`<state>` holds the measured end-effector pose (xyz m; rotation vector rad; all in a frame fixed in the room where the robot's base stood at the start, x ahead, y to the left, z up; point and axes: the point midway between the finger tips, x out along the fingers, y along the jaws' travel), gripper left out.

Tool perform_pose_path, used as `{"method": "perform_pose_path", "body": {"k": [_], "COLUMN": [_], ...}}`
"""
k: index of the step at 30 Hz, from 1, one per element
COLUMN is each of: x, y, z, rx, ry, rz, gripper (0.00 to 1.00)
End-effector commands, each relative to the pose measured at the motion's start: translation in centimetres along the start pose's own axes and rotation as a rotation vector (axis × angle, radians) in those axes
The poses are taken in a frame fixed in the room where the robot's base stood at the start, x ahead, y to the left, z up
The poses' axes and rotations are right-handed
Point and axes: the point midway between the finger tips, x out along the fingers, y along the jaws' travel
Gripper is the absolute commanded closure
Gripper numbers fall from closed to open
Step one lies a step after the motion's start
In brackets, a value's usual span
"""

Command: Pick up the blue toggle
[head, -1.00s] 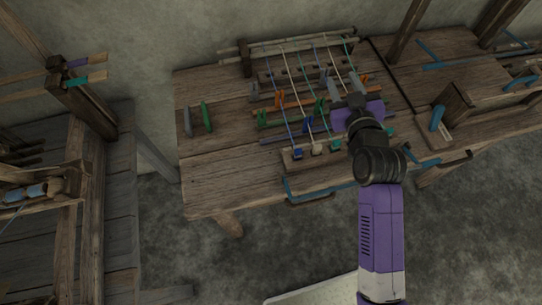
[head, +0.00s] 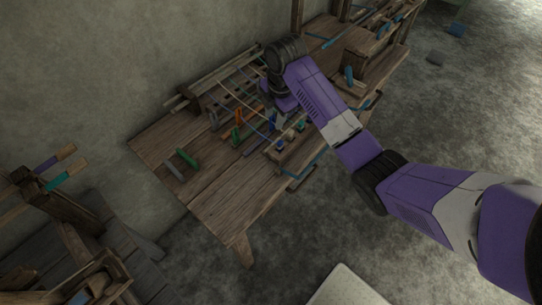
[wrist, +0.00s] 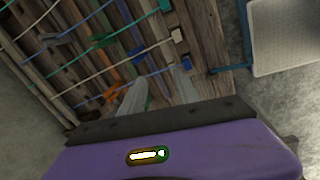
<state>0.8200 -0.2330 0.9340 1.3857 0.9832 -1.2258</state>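The blue toggle (wrist: 135,51) shows in the wrist view as a small blue piece on the board, under the stretched cords and just beyond my fingertips. My gripper (wrist: 159,90) is open, with two grey fingers apart and nothing seen held between them. The toggle looks apart from both fingers. In the head view my gripper (head: 280,117) is low over the board among the cords, and my arm and hand cover much of that area. I cannot make out the toggle clearly there.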

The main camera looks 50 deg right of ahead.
Motion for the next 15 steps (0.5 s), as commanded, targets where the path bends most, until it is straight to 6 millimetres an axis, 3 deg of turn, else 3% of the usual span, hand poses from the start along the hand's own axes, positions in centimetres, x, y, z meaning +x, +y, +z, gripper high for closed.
{"method": "perform_pose_path", "body": {"k": [6, 11, 15], "x": [0.1, 0.3, 1.6], "y": [-3.5, -4.1, -4.3], "z": [-0.2, -0.2, -0.2], "rx": [-0.155, -0.206, -0.210], "ry": [0.024, 0.030, 0.031], "rz": [-0.145, -0.165, -0.165], "gripper": [0.62, 0.62, 0.62]}}
